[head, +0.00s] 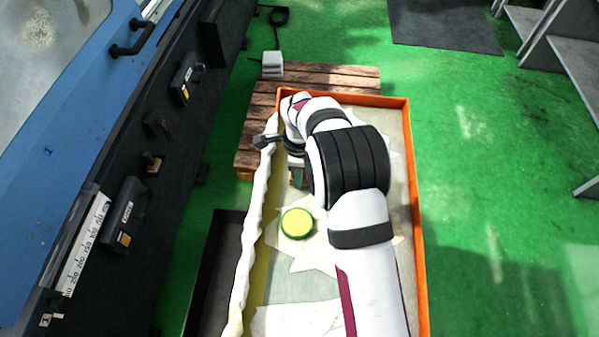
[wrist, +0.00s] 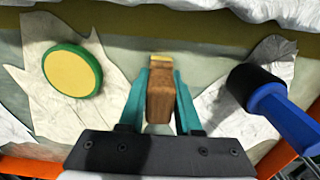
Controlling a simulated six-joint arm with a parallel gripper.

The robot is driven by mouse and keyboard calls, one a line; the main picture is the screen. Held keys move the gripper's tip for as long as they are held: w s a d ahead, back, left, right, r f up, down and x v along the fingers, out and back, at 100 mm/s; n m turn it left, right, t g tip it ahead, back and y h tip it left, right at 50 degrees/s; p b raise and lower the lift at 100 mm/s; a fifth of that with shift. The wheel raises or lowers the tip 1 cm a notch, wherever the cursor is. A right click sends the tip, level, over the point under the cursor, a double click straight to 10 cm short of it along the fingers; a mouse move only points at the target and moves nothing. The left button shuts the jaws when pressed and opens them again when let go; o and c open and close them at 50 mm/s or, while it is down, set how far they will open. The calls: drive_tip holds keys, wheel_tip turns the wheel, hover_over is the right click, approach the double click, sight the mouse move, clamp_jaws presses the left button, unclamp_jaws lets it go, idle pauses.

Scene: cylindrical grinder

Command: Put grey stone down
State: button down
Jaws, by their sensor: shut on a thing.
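My gripper (wrist: 161,80) has teal fingers shut on a brown, wood-like piece (wrist: 160,98). A small yellow end (wrist: 168,57) shows just beyond it. A pale grey patch (wrist: 158,129) shows between the finger bases, but I cannot tell whether it is part of the held thing. No clear grey stone shows elsewhere. In the head view, my gripper (head: 297,176) points down over the orange-rimmed tray (head: 413,170), near its left side, and my arm hides much of the tray. Whether the held piece touches the tray floor is unclear.
A green-rimmed yellow disc (head: 297,223) lies on pale ragged sheets; it also shows in the wrist view (wrist: 72,70). A black-headed, blue-handled tool (wrist: 270,98) lies right of my gripper in the wrist view. Rumpled white material (head: 252,225) lines the tray's left edge, beside the dark machine (head: 150,130).

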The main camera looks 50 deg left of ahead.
drive_tip(key=c, duration=0.6)
unclamp_jaws()
